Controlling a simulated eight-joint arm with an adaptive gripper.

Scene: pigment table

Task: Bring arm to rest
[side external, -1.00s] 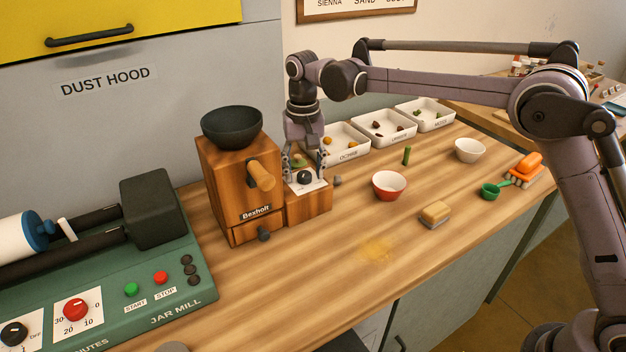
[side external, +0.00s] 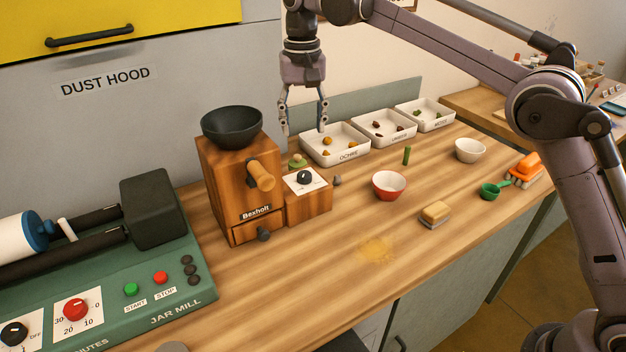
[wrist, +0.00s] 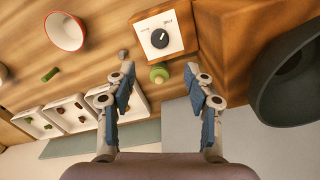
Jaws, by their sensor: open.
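My gripper (side external: 304,131) is open and empty, pointing down in the air above the back of the table, behind the mill's dial box. In the wrist view my gripper (wrist: 161,75) shows its two fingers spread wide with nothing between them. The wooden Bexholt mill (side external: 236,190) stands below and to the left, with its black bowl on top. The dial box (side external: 308,203) with a black knob joins its right side; the knob (wrist: 160,38) also shows in the wrist view.
White trays of lumps, the nearest marked OCHRE (side external: 335,157), line the back. Yellow powder (side external: 377,249) lies in front. The jar mill (side external: 190,308) fills the left.

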